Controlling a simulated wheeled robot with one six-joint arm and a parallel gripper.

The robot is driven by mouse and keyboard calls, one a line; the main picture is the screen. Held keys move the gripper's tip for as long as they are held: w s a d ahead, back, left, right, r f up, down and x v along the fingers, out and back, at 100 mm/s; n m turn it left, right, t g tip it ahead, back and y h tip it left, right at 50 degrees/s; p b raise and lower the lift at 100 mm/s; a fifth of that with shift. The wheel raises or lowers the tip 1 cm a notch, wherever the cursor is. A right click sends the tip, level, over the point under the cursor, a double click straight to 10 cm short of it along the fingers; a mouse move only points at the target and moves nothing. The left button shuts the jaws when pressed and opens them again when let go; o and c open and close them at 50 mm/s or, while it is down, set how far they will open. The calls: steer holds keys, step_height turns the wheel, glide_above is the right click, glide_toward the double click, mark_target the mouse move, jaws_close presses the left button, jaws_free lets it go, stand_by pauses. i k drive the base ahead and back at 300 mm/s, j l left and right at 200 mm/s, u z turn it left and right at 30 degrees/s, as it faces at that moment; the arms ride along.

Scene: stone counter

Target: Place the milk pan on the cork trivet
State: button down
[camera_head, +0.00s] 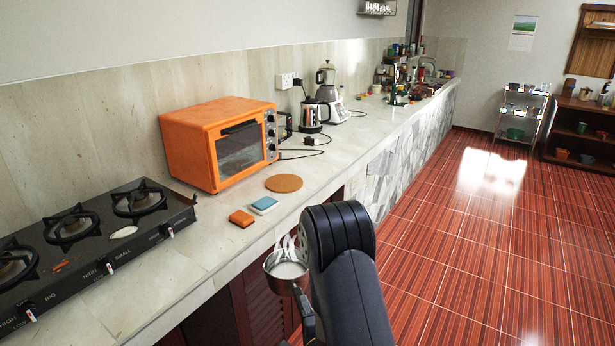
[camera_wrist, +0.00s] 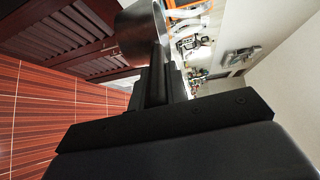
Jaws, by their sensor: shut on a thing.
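The milk pan (camera_head: 270,272) is a small metal pan with pale contents and white wisps above it. My gripper (camera_head: 301,300) is shut on its dark handle and holds it in the air beside the counter's front edge. In the wrist view the pan (camera_wrist: 138,36) is beyond my gripper (camera_wrist: 158,75), its round side partly hidden by the handle and fingers. My arm hides most of the gripper in the head view. The cork trivet (camera_head: 284,183), a flat round brown disc, lies bare on the counter, farther back than the pan and in front of the orange oven.
An orange toaster oven (camera_head: 205,140) stands behind the trivet. A blue-and-white sponge (camera_head: 264,205) and an orange block (camera_head: 241,218) lie in front-left of the trivet. A black gas stove (camera_head: 90,240) is at left. A kettle (camera_head: 312,115) and cords are farther back. Counter right of the trivet is clear.

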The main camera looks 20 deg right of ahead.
mark_target(298, 186)
steer(key=i+l+z, duration=0.25)
steer(key=i+l, duration=0.2)
steer(key=i+l+z, duration=0.25)
steer(key=i, duration=0.3)
steer(key=l, duration=0.1)
